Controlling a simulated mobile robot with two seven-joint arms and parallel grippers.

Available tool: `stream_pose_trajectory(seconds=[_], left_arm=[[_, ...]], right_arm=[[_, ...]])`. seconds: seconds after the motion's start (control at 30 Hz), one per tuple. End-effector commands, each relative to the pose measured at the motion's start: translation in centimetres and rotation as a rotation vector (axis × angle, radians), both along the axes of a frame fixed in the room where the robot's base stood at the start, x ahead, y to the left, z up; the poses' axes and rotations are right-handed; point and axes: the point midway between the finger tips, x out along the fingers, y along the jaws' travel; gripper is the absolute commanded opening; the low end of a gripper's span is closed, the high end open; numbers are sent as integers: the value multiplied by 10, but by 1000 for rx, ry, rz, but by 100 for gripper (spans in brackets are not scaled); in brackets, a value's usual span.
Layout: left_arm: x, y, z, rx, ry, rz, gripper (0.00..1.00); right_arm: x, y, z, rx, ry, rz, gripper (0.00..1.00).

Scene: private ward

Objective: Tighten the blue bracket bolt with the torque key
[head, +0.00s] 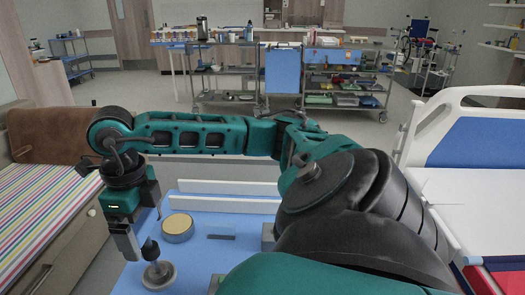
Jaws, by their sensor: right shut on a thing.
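My right arm reaches across the view, and its right gripper (140,239) points down over the left part of a blue work surface (200,256). A dark, knob-topped piece (150,251), which looks like the torque key, is at the fingers, directly above a round grey disc (158,276). The gripper is shut on this piece; the finger contact is partly hidden. I cannot tell whether the piece touches the disc. No blue bracket bolt can be made out; my own arm covers much of the surface's right side. My left gripper is not in view.
A round tin with a yellowish top (177,226) stands just right of the gripper, beside a dark flat plate (221,232). White rails (230,206) lie behind. A striped bed (45,205) is left, a white-railed bed (470,185) right. Carts (340,87) stand farther back.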

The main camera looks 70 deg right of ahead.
Motion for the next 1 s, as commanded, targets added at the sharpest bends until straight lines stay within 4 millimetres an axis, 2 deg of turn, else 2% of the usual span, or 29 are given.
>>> stream_pose_trajectory(seconds=[0.3,0.47,1.0], left_arm=[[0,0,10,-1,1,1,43],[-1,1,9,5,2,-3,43],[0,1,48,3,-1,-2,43]], right_arm=[[0,0,13,0,-1,0,40],[0,0,14,0,0,0,40],[0,0,62,0,-1,0,40]])
